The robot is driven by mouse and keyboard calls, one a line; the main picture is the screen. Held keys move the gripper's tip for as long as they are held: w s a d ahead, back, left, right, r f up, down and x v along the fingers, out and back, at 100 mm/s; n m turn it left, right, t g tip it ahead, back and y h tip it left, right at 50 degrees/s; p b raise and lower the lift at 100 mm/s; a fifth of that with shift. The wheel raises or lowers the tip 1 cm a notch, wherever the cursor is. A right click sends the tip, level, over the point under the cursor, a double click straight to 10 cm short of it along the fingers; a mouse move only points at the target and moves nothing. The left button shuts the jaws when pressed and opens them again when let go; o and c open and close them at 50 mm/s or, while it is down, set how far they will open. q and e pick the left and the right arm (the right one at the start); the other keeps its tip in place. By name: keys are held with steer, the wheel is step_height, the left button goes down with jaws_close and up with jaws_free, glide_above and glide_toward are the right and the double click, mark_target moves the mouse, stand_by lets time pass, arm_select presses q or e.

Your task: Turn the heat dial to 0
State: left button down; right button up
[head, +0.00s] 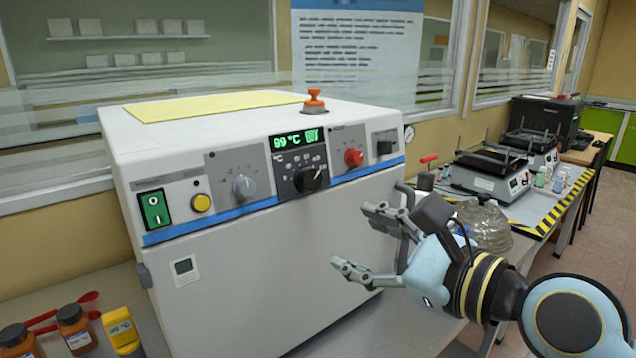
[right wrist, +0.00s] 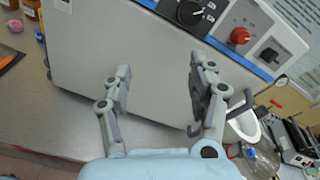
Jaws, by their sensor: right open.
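The white oven-like machine (head: 260,270) has a front control panel. A green display (head: 297,138) reads 99 °C. Below it is a black dial (head: 308,179) with small marks around it; its exact setting is too small to read. The black dial also shows at the top of the right wrist view (right wrist: 190,13). My right gripper (head: 352,234) is open and empty, in front of the machine's front face, below and to the right of the black dial and apart from it. Its spread fingers also show in the right wrist view (right wrist: 160,68). My left gripper is not in view.
A grey knob (head: 244,187) is left of the black dial, and a red knob (head: 353,157) is right of it. A green switch (head: 154,209) and yellow button (head: 201,202) are further left. Brown bottles (head: 76,328) stand at lower left. A clear vessel (head: 484,226) stands behind my right arm.

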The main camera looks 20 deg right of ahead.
mark_target(314, 182)
steer(key=w+r+m, duration=0.1)
steer(key=w+m, duration=0.1)
steer(key=w, duration=0.2)
steer(key=w+a+r+m+t, duration=0.1)
steer(key=w+m, duration=0.1)
steer(key=w, duration=0.2)
steer(key=w+a+r+m+t, duration=0.1)
steer(key=w, duration=0.3)
steer(key=shift+w+m+p, duration=0.1)
steer(key=shift+m+p, duration=0.2)
steer(key=shift+m, duration=0.1)
steer(key=c, duration=1.1)
